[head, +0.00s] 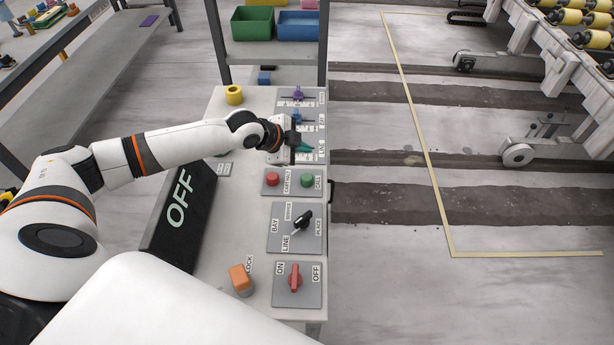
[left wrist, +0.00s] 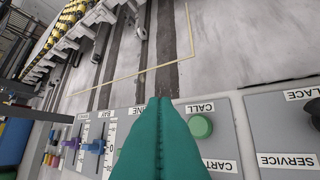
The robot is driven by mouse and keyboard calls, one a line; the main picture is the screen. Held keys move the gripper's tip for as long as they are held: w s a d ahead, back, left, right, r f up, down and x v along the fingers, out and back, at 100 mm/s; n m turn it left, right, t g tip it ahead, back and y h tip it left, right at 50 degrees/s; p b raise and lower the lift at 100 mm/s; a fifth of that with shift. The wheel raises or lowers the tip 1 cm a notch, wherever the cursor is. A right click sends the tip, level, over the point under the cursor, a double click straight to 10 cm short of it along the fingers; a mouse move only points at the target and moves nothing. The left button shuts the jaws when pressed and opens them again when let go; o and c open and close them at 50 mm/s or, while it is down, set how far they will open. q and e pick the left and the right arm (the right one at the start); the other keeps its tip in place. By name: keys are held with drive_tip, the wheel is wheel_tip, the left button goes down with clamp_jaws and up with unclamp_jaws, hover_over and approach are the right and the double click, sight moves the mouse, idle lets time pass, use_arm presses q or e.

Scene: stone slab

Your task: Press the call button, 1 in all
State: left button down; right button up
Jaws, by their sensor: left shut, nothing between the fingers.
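The green call button (head: 307,181) sits on a grey plate on the console, right of a red button (head: 272,180). In the left wrist view the green button (left wrist: 200,126) shows just right of my fingers, by a label reading CALL. My left gripper (head: 304,147) has teal fingers, shut and empty, over the console on the far side of the button plate. In the left wrist view its closed fingertips (left wrist: 160,101) point past the button, apart from it in the picture. The exact height above the console is hard to tell. My right gripper is not in view.
Sliders with purple (head: 298,94) and blue (head: 297,115) knobs lie beyond my gripper. Nearer are a black selector knob (head: 303,219), a red ON/OFF switch (head: 295,277) and an orange block (head: 241,277).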

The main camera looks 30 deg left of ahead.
use_arm(q)
drive_tip(key=b, duration=0.7)
hover_over(309, 176)
drive_tip(key=s, duration=0.2)
drive_tip(key=f, duration=0.4)
drive_tip(key=a+f, duration=0.1)
drive_tip(key=f, duration=0.1)
drive_tip(key=shift+w+f, duration=0.15)
drive_tip(key=shift+f, duration=1.1)
drive_tip(key=shift+f, duration=0.15)
drive_tip(key=shift+f, duration=0.3)
drive_tip(key=shift+f+b, duration=0.4)
drive_tip(key=shift+f, duration=0.2)
idle(0.5)
idle(0.3)
drive_tip(key=shift+r+p, duration=1)
drive_tip(key=shift+r, duration=0.1)
